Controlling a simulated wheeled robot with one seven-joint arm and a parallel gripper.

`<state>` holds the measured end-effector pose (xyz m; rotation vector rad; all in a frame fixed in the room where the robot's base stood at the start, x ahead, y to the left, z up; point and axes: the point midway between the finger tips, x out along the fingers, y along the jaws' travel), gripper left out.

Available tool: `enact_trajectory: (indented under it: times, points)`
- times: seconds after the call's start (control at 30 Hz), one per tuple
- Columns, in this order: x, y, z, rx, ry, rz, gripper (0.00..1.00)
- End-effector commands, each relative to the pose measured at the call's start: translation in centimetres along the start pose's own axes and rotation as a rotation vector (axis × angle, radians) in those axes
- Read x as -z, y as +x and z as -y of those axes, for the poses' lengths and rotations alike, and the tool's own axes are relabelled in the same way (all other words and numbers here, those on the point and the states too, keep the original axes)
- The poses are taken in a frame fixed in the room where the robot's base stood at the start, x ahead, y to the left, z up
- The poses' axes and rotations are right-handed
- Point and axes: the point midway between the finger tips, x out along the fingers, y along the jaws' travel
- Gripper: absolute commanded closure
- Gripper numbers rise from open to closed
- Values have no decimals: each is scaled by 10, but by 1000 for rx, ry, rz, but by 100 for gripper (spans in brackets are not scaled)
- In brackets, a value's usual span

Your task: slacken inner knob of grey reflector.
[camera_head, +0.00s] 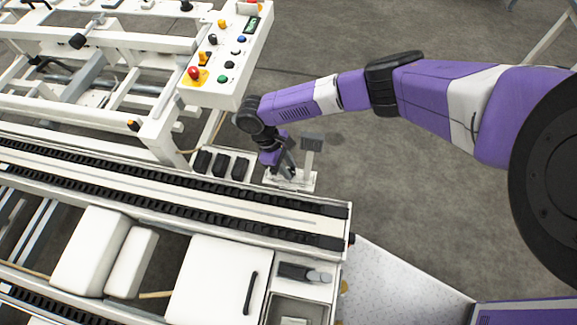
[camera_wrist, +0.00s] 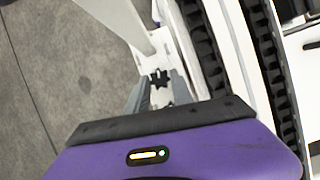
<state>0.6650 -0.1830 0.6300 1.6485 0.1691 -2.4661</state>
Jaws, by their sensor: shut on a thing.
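The grey reflector (camera_head: 312,140) stands on a pale post beside the end of the conveyor in the head view. The post rises from a small white bracket (camera_head: 303,184). My gripper (camera_head: 287,172) points down at this bracket, just left of the post. In the wrist view a black star-shaped knob (camera_wrist: 158,78) sits on the white bracket between the two grey fingers of my gripper (camera_wrist: 160,90). The fingers are shut on this knob. In the head view the knob is hidden by my gripper.
A conveyor with black chain strips (camera_head: 180,195) runs beside the bracket. A white control box (camera_head: 228,55) with coloured buttons stands behind my wrist. Several black blocks (camera_head: 220,165) sit left of my gripper. Grey floor (camera_head: 400,185) is open to the right.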

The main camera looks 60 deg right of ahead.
Motion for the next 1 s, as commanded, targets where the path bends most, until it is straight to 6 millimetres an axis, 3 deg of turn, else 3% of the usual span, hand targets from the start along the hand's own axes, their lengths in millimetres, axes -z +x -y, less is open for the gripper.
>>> enact_trajectory:
  times: [0.73,0.77,0.8,1.0]
  points:
    - [0,0,1,-35,-85,1,100]
    - [0,0,1,-35,-85,1,70]
    - [0,0,1,-35,-85,1,63]
    - [0,0,1,-35,-84,0,63]
